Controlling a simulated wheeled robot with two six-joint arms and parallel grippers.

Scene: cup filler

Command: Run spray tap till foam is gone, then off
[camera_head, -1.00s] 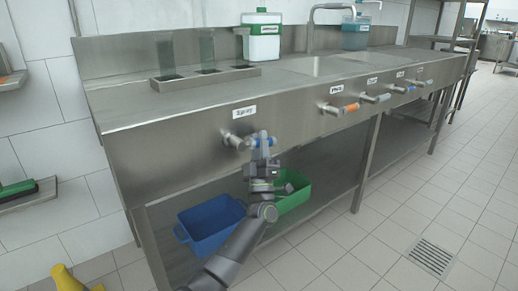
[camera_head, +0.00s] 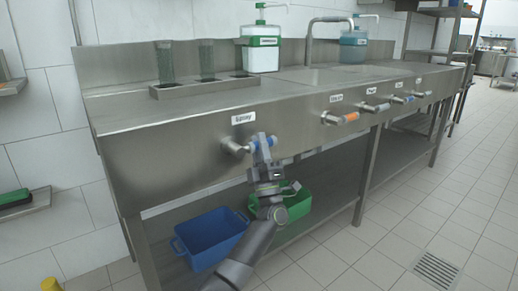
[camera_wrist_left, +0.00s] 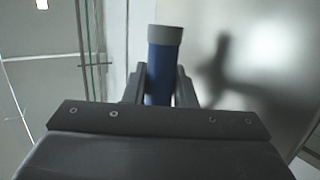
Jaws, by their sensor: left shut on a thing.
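The spray tap (camera_head: 233,147) is a metal knob under the "Spray" label on the front panel, with a blue handle (camera_wrist_left: 158,80) that has a grey end. My left gripper (camera_head: 262,147) is shut on this blue handle, one finger on each side in the wrist view. Tall greenish glass columns (camera_head: 165,62) (camera_head: 206,59) stand in a steel tray (camera_head: 203,86) on the counter, above and left of the tap. They look speckled or streaked inside. I cannot make out whether this is foam or spray. My right gripper is out of view.
More taps, one with an orange handle (camera_head: 350,117), line the panel to the right. A green-labelled bottle (camera_head: 263,55) and a blue bottle (camera_head: 353,50) stand on the counter. A blue bin (camera_head: 210,238) and a green bin (camera_head: 296,206) sit on the lower shelf.

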